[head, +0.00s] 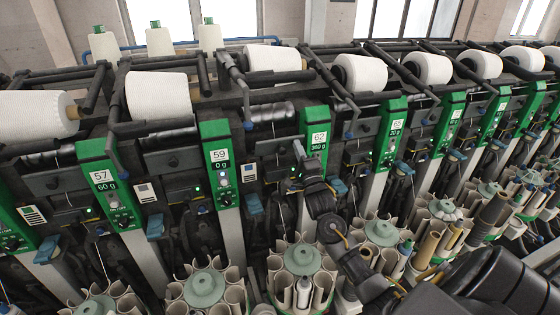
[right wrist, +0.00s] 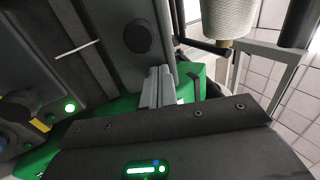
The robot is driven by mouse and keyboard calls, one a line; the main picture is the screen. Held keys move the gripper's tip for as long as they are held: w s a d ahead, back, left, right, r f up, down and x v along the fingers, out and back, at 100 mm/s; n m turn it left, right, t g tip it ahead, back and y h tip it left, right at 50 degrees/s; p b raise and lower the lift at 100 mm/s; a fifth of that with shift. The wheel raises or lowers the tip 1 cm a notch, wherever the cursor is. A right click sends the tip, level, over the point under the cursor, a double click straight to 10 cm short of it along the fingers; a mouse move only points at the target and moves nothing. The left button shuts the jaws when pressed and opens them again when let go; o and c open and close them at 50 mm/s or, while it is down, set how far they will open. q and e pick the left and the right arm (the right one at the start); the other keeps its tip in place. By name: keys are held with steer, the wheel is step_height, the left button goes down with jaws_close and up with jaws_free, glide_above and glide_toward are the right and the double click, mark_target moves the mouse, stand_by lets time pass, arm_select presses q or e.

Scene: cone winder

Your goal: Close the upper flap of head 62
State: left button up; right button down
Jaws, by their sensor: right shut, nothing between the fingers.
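Head 62's green panel (head: 318,140) carries the number 62 in the middle of the head view. To its left is a dark grey flap (head: 274,147) with a round knob, probably the upper flap; how far open it stands is hard to tell. My right gripper (head: 298,150) is shut and empty, its tips at the boundary between flap and green panel. In the right wrist view the shut fingers (right wrist: 158,76) lie in front of the green panel (right wrist: 125,105), beside a dark grey plate with a black knob (right wrist: 138,38). Contact cannot be told. My left gripper is out of view.
Neighbouring heads 59 (head: 220,165) and 65 (head: 391,130) stand close on either side. White yarn cones (head: 272,58) and dark bars run above. Round holders with cream tubes (head: 302,260) crowd the space below my right arm.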

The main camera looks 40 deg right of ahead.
steer(key=shift+x, duration=0.75)
steer(key=shift+r, duration=0.2)
steer(key=shift+w+d+r, duration=0.2)
steer(key=shift+w+r, duration=0.1)
steer(key=shift+r, duration=0.1)
steer(key=shift+r, duration=0.1)
